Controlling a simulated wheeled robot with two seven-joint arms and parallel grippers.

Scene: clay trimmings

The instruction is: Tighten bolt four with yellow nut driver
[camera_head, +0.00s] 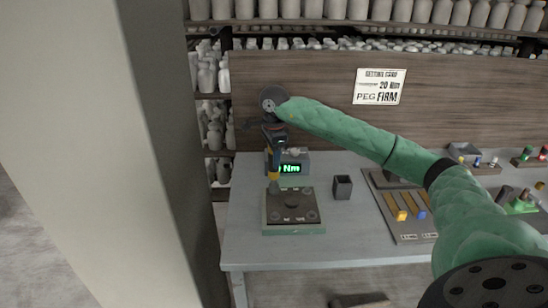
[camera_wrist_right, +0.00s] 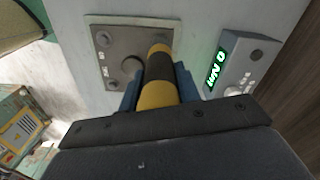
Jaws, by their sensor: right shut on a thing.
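My right gripper (camera_head: 272,146) points down over the back left of the bolt plate and is shut on the yellow nut driver (camera_head: 273,166). In the wrist view the driver (camera_wrist_right: 158,95) shows yellow with a black band, between the blue-grey fingers. The driver stands roughly upright, its lower end at the plate's back left corner; whether it sits on a bolt there is hidden. The bolt plate (camera_head: 293,228) lies on the table with bolts at its corners; it also shows in the wrist view (camera_wrist_right: 117,71). My left gripper is not in view.
A torque display (camera_head: 291,168) stands behind the plate and reads 0 Nm in the wrist view. A small dark cup (camera_head: 343,187) stands right of the plate. A tool rack (camera_head: 410,236) lies farther right. A setting card (camera_head: 380,86) hangs on the back panel.

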